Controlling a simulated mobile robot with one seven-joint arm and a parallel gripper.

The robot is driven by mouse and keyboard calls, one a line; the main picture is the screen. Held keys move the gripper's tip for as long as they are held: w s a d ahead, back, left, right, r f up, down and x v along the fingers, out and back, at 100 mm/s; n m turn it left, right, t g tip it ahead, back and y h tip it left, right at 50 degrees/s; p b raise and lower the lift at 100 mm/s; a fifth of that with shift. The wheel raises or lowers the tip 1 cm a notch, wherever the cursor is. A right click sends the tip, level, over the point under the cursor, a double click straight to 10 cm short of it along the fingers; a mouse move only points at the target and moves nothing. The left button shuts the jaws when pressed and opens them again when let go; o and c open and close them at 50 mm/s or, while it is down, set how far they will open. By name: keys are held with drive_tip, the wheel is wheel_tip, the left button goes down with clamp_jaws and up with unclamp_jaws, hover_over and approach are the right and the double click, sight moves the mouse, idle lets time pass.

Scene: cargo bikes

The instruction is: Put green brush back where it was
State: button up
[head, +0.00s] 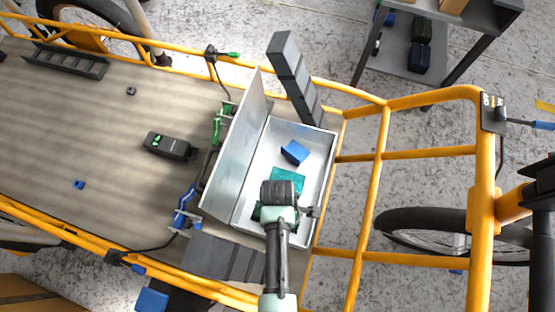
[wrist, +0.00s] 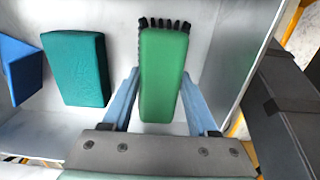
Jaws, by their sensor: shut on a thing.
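The green brush (wrist: 163,75), a green block with black bristles at its far end, lies between the two blue-grey fingers of my gripper (wrist: 163,95) in the wrist view. My gripper is shut on it. In the head view my gripper (head: 281,208) reaches down into the open metal box (head: 322,170), and the wrist mostly hides the brush; only a dark green bit shows beside it. Whether the brush touches the box floor, I cannot tell.
A teal block (head: 288,177) and a blue block (head: 295,152) lie in the box, left of the brush in the wrist view. The raised lid (head: 236,140) stands along the box's left side. Dark grey blocks (head: 292,75) and the yellow bike frame (head: 378,150) surround the box.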

drive_tip(key=shift+f, duration=0.2)
drive_tip(key=o, duration=1.3)
drive_tip(key=shift+r, duration=0.15)
